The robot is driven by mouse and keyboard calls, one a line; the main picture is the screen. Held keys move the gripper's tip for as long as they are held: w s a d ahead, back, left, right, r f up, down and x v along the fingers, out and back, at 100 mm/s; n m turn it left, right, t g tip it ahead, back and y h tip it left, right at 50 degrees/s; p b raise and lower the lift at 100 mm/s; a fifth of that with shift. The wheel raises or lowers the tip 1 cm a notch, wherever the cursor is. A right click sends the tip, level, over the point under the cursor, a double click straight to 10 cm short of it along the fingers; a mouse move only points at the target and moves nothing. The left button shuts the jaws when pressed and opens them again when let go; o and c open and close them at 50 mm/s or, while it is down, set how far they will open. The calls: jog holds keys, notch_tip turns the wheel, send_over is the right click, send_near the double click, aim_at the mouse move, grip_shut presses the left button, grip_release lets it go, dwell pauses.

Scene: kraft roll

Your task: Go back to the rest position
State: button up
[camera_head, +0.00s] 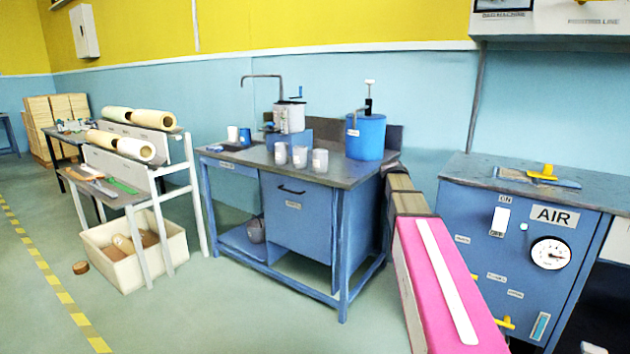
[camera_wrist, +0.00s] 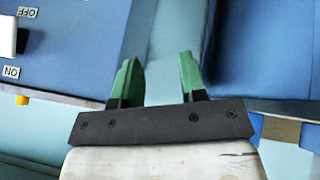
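My gripper (camera_wrist: 157,62) shows in the wrist view, with two green fingers on a dark bar. I cannot make out the gripper in the head view. The blue AIR cabinet (camera_wrist: 75,45) appears upside down at the left of the wrist view, with its ON/OFF switch (camera_wrist: 12,38) at the edge. In the head view, cream and tan paper rolls (camera_head: 154,119) lie on a white rack (camera_head: 188,160) at the left.
A blue workbench (camera_head: 295,215) carries cups, a metal pot and a blue drum (camera_head: 365,136). A cream bin (camera_head: 105,262) sits below the rack.

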jog(key=s+a+f+n+g+y, duration=0.1)
jog(key=s+a+f, duration=0.4)
jog(key=s+f, duration=0.3)
jog(key=s+a+f+n+g+y, duration=0.1)
jog(key=s+a+f+g+y, duration=0.1)
jog(key=s+a+f, duration=0.3)
jog(key=s+a+f+n+g+y, duration=0.1)
jog(key=s+a+f, duration=0.4)
jog(key=s+f, duration=0.7)
jog(key=s+y, duration=0.1)
jog(key=s, duration=0.4)
jog(key=shift+f+n+g, duration=0.3)
jog(key=shift+f+g, duration=0.05)
jog(key=shift+g, duration=0.05)
jog(key=shift+d, duration=0.15)
